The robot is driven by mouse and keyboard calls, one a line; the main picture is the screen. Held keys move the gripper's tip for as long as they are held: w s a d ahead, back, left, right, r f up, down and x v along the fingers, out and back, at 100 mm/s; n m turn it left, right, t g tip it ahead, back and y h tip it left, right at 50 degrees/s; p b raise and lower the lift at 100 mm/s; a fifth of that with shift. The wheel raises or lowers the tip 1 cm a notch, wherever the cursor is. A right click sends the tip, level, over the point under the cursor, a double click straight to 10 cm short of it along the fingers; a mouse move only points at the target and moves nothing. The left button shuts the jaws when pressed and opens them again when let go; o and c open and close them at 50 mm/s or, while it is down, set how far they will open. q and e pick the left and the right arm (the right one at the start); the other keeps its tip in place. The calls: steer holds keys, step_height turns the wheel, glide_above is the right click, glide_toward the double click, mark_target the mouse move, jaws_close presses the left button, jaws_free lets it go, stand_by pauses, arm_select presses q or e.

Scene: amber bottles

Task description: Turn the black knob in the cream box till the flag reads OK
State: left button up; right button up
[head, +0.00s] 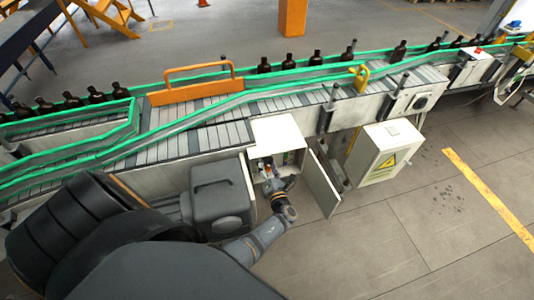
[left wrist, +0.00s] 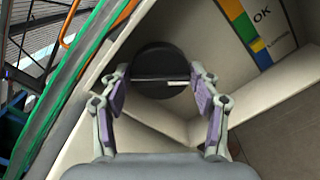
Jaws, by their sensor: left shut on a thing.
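The cream box (head: 277,130) is fixed to the front of the conveyor, its door (head: 321,186) open to the right. My left gripper (head: 272,182) reaches into the box opening. In the left wrist view the round black knob (left wrist: 158,62) sits between the two fingers of my left gripper (left wrist: 160,95), which are closed on its sides. A pale bar crosses the knob, with a short white mark at its right. A label panel (left wrist: 278,28) beside it carries orange, green, yellow and blue patches and the letters OK. Which patch the flag marks I cannot tell. My right gripper is out of view.
A conveyor with green rails (head: 240,97) runs behind the box, with several amber bottles (head: 264,65) along it. A grey-white cabinet with a yellow warning sign (head: 384,160) stands right of the open door. The floor at the right is clear.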

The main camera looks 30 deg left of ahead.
arm_select(q)
steer(key=shift+w+a+r+m, duration=0.1)
steer(key=shift+r+m, duration=0.05)
steer(key=shift+m, duration=0.25)
steer(key=o, duration=0.8)
steer(key=shift+o, duration=0.3)
steer(key=shift+a+f, duration=0.15)
steer(key=shift+f, duration=0.05)
